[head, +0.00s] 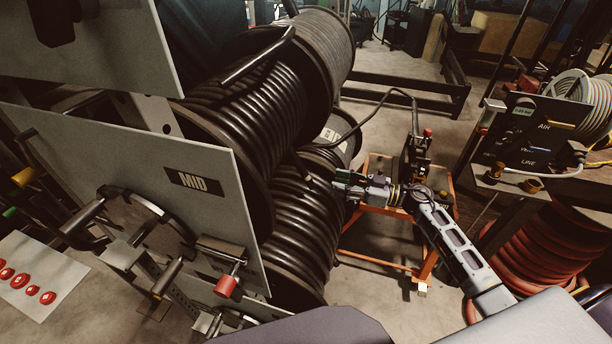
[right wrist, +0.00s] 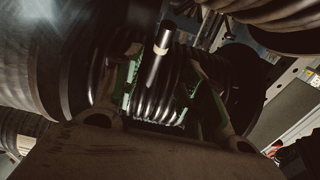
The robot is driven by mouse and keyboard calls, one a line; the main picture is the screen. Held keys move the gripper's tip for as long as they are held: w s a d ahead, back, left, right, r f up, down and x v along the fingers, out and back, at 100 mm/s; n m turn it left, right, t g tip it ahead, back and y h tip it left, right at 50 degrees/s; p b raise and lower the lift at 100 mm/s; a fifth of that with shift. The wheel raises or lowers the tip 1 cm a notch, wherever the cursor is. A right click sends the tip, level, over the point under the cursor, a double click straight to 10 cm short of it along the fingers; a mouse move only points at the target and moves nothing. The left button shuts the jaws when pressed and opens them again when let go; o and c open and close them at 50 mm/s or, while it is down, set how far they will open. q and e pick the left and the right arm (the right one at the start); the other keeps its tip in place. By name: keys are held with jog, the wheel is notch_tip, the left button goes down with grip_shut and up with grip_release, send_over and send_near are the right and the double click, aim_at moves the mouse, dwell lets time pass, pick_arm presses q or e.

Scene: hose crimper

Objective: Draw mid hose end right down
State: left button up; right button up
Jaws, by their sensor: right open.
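The MID label (head: 194,182) is on a grey panel in front of the stacked reels. Beside it is a reel of black hose (head: 300,215), with another black hose reel (head: 245,120) above. A short black hose end (head: 301,166) sticks down beside the lower coils. My right gripper (head: 338,185) is open, just right of this hose end, facing the coils. In the right wrist view the hose end (right wrist: 158,58) has a pale tip band and appears between the green-padded fingers; I cannot tell whether they touch it. My left gripper is not in view.
An orange stand (head: 430,262) with a dark machine (head: 415,155) stands behind my right arm. A black hose arches to it from the reels. A dark AIR LINE panel (head: 527,140) and red hose coils (head: 530,255) are at right. Red buttons (head: 30,290) are at lower left.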

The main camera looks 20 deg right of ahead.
aim_at(309, 176)
jog(key=x, duration=0.5)
jog(key=shift+w+a, duration=0.1)
jog(key=shift+a, duration=0.05)
jog(key=x, duration=0.4)
jog(key=shift+w, duration=0.1)
jog(key=shift+w+a, duration=0.35)
jog(key=shift+a, duration=0.25)
jog(key=shift+w+a, duration=0.1)
jog(key=shift+a, duration=0.15)
jog(key=c, duration=0.9)
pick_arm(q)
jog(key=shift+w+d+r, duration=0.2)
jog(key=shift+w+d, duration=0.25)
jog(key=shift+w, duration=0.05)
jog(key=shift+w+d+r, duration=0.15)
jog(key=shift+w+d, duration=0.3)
pick_arm(e)
grip_shut()
